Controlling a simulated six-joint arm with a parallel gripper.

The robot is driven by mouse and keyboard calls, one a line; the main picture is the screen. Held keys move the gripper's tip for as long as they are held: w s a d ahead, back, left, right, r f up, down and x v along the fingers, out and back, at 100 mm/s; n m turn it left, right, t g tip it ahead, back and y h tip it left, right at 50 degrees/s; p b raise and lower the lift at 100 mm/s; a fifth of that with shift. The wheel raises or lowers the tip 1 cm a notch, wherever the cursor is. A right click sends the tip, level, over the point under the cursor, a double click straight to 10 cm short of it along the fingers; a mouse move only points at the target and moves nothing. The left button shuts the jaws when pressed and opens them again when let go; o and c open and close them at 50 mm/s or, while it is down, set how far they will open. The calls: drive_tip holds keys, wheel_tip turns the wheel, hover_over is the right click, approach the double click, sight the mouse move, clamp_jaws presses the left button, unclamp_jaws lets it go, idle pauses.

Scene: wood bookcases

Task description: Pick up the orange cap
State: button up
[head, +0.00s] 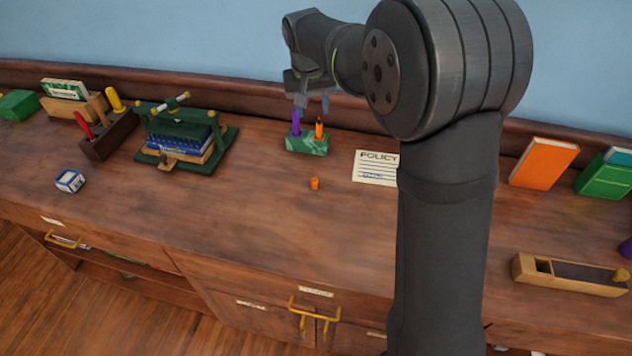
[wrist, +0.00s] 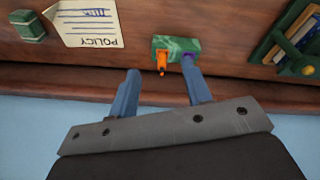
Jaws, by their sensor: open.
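The small orange cap (head: 314,184) sits alone on the wooden desk, in front of the green marbled pen holder (head: 307,143). I do not see the cap in the wrist view. The holder carries a purple pen (head: 295,123) and an orange pen (head: 319,128); it also shows in the wrist view (wrist: 176,45). My gripper (head: 312,103) is open and empty, raised near the tops of the pens and farther back than the cap. In the wrist view its two blue-grey fingers (wrist: 160,70) are spread apart, with the orange pen appearing between their tips.
A policy sheet (head: 375,168) lies right of the holder, partly behind my arm. A green book press (head: 185,140) stands to the left. A blue-and-white box (head: 69,180) is farther left. A wooden plane-like block (head: 570,275) lies front right. Desk around the cap is clear.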

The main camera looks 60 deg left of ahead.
sight(314, 179)
drive_tip(key=d+f+n, duration=0.1)
drive_tip(key=f, duration=0.6)
drive_tip(key=s+d+f+n+g+h, duration=0.1)
drive_tip(key=f+n, duration=0.1)
drive_tip(key=f, duration=0.5)
drive_tip(key=d+f+n+g, duration=0.1)
drive_tip(key=f+n, duration=0.1)
drive_tip(key=f, duration=0.6)
drive_tip(key=shift+s+d+h, duration=0.1)
drive_tip(key=shift+s+h, duration=0.15)
drive_tip(key=shift+h, duration=0.15)
drive_tip(key=shift+r, duration=0.1)
clamp_jaws()
